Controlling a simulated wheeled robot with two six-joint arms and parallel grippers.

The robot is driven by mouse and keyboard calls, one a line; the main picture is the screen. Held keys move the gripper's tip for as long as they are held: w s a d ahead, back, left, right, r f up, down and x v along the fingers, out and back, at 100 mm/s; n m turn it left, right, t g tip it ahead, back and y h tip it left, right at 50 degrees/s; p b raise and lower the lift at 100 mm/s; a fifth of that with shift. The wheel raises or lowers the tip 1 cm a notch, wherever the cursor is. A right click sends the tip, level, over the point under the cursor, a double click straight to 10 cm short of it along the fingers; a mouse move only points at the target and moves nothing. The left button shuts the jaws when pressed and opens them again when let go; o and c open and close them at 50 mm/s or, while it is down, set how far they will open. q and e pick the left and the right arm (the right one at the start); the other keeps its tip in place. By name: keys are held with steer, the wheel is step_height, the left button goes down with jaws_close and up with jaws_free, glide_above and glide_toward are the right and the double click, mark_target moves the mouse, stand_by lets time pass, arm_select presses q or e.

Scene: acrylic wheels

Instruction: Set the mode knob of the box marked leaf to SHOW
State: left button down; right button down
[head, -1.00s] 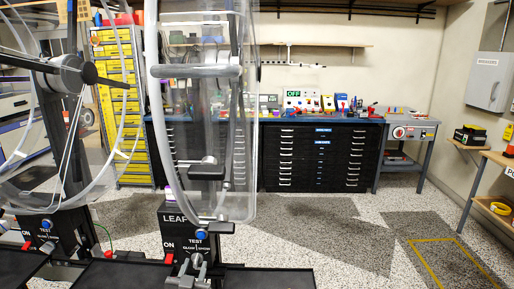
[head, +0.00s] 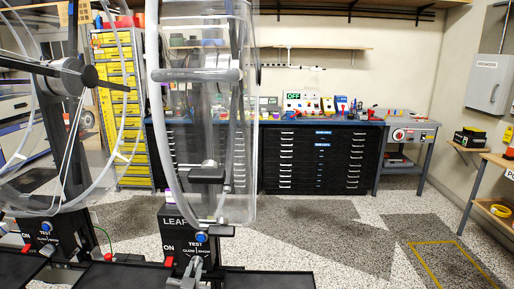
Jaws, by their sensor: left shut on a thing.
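The box marked LEAF (head: 174,222) stands low in the middle left, under a large clear wheel (head: 165,120). Its front has a blue TEST button (head: 201,237), with GLOW and SHOW lettering below it. My left gripper (head: 195,264) is low at the front of this box, just under the lettering, shut on what appears to be the mode knob. The gripper largely hides the knob, so I cannot tell exactly which word it points to. My right gripper is not in view.
A similar box with a blue button (head: 46,227) and another clear wheel (head: 130,130) stands at the left. Black trays (head: 265,283) lie along the front. A workbench (head: 320,160) stands behind, with open speckled floor to the right.

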arm_select(q)
steer(key=shift+m+p, duration=0.75)
steer(key=shift+m, duration=1.15)
steer(key=shift+m+p, duration=0.65)
steer(key=shift+m, duration=0.35)
steer(key=m, duration=0.2)
steer(key=shift+f+m, duration=0.1)
steer(key=shift+m, duration=0.2)
steer(key=shift+m, duration=0.4)
steer(key=c, duration=1.3)
jaws_free()
